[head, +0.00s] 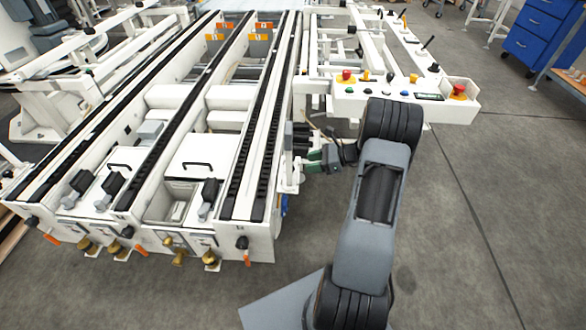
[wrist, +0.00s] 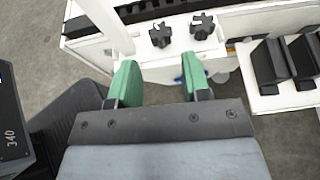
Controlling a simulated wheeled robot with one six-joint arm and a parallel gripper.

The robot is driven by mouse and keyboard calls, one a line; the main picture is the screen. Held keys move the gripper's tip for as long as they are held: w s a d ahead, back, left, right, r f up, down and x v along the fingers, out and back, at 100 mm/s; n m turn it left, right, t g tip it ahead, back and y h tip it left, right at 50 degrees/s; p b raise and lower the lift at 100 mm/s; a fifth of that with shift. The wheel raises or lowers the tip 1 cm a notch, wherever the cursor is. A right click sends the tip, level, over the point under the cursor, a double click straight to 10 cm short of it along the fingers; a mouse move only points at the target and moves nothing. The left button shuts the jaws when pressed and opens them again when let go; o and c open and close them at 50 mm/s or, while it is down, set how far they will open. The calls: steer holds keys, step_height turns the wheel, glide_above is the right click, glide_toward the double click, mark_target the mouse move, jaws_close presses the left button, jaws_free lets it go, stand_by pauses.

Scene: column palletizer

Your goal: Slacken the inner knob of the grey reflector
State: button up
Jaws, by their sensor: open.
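Two black star-shaped knobs show in the wrist view, a left one (wrist: 161,35) and a right one (wrist: 202,25), side by side on a white plate (wrist: 180,46) of the machine. I cannot tell which is the inner knob, and I cannot make out the grey reflector for certain. My gripper (wrist: 160,72) has two green fingers, spread apart and empty. The knobs lie beyond the fingertips, apart from them. In the head view my gripper (head: 318,160) is beside the right side of the conveyor, near small dark parts; the knobs are not clear there.
Black box-shaped parts (wrist: 272,65) sit on a white bracket at right in the wrist view. The white conveyor frame (head: 262,240) fills the left of the head view. A control panel (head: 400,92) with buttons stands behind my arm. Grey floor (head: 500,220) at right is clear.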

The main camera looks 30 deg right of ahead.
steer(key=b+x, duration=0.1)
steer(key=x, duration=0.6)
steer(key=shift+w+a, duration=0.1)
steer(key=shift+a, duration=0.1)
steer(key=c, duration=0.7)
steer(key=shift+o, duration=0.2)
steer(key=n+g+y, duration=0.1)
steer(key=n+g, duration=0.1)
steer(key=shift+w+d+n+g+p, duration=0.1)
steer(key=shift+w+n+g+p, duration=0.05)
steer(key=shift+n+g+p, duration=0.25)
steer(key=shift+w+n+g+y, duration=0.1)
steer(key=shift+n+g+y, duration=0.4)
steer(key=shift+n+g, duration=1.4)
steer(key=shift+g, duration=0.3)
